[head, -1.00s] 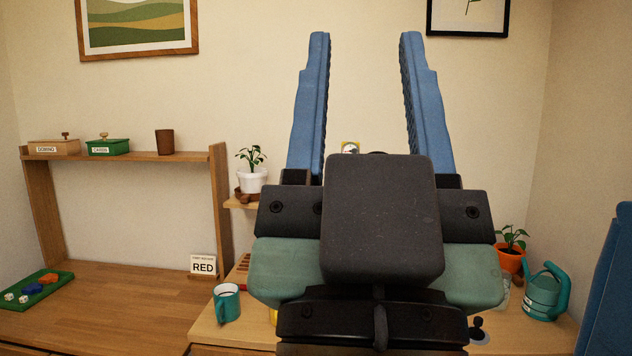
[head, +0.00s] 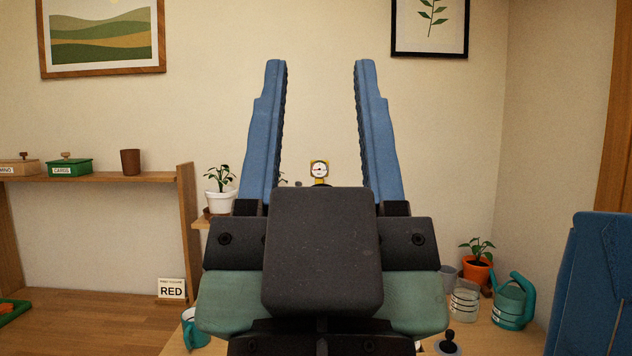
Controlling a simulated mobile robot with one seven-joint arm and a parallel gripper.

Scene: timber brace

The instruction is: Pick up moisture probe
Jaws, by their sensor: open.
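A yellow gauge with a round white dial (head: 319,169), which looks like the moisture probe, shows just above the dark block of my wrist. Its lower part is hidden behind my arm. My gripper (head: 320,66) points up and away, with its two blue fingers spread wide and nothing between them. In the picture the gauge sits low between the fingers, near their bases. I cannot tell how far beyond them it is.
A potted plant (head: 220,200) stands on a small shelf at left. At right are an orange pot (head: 477,272), a glass jar (head: 464,302) and a teal watering can (head: 511,302). My arm hides the table's middle.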

